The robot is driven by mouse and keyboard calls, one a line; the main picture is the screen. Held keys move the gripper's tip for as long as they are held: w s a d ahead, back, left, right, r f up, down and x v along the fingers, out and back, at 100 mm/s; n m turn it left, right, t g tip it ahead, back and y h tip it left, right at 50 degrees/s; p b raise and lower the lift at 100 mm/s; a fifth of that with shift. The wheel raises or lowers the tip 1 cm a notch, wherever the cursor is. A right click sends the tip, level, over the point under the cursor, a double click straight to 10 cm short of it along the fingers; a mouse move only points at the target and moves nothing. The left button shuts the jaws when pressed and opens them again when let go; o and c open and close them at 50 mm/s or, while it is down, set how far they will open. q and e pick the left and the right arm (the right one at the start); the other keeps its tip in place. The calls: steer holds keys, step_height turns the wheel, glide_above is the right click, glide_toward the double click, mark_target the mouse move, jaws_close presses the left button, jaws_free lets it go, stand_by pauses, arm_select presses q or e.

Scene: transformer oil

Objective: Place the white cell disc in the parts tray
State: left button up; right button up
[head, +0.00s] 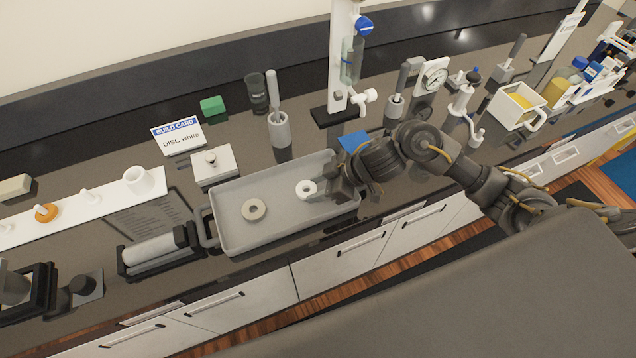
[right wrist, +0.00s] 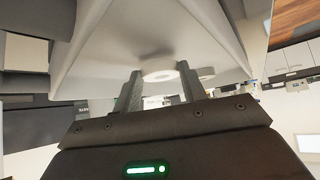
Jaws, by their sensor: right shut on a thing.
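The white cell disc (head: 306,189), a ring with a centre hole, is over the right half of the grey parts tray (head: 285,229). My right gripper (head: 320,188) reaches in from the right and is shut on the disc. In the right wrist view the disc (right wrist: 160,76) shows between the two fingertips of the gripper (right wrist: 160,84). I cannot tell whether the disc touches the tray floor. A beige-grey ring (head: 254,209) lies in the tray's left half. My left gripper is not in view.
A build card (head: 179,136) reading "DISC white" stands behind the tray. A white block with a knob (head: 214,165), a grey cup with a pestle (head: 279,128) and a white stand (head: 340,60) are behind it. A black roller holder (head: 157,252) is to its left.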

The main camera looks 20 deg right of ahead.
steer(key=shift+f, duration=0.55)
stand_by(0.4)
steer(key=shift+s+f+b, duration=0.15)
steer(key=shift+f+b, duration=0.1)
steer(key=shift+b, duration=0.05)
